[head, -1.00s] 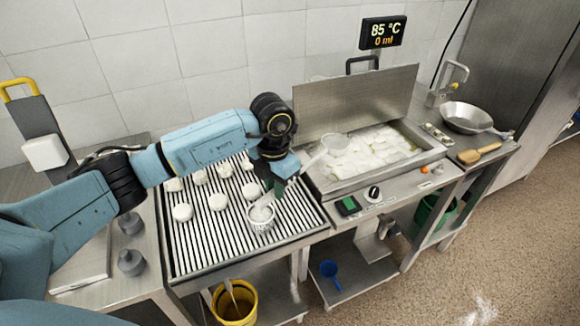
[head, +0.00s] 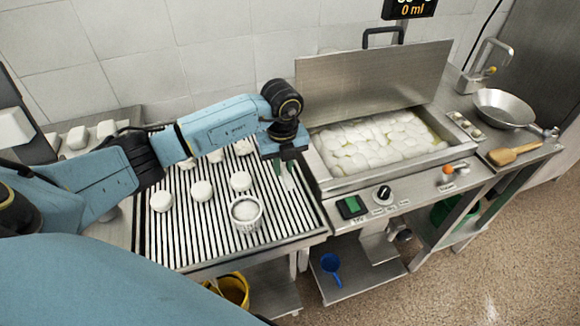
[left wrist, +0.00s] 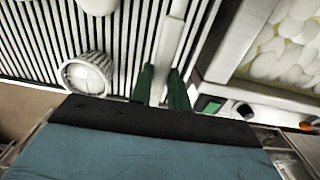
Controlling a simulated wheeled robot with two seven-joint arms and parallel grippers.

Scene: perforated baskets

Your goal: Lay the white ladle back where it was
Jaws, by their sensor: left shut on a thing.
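My left gripper (head: 284,168) is over the right side of the slatted drain table (head: 170,240). In the left wrist view its green fingers (left wrist: 162,88) are shut on the pale handle of the white ladle (left wrist: 170,45). The handle runs up and away from the fingers over the slats; the ladle's bowl does not show. In the head view only a short piece of the ladle (head: 289,181) shows below the gripper. I cannot tell whether it touches the slats. My right gripper is not in view.
A white perforated basket (head: 246,226) with white contents stands on the slats, left of the gripper. Several white rounds (head: 202,191) lie beyond. The open vat (head: 435,156) of white pieces is to the right, its lid (head: 370,85) raised. Bare slats lie around the basket.

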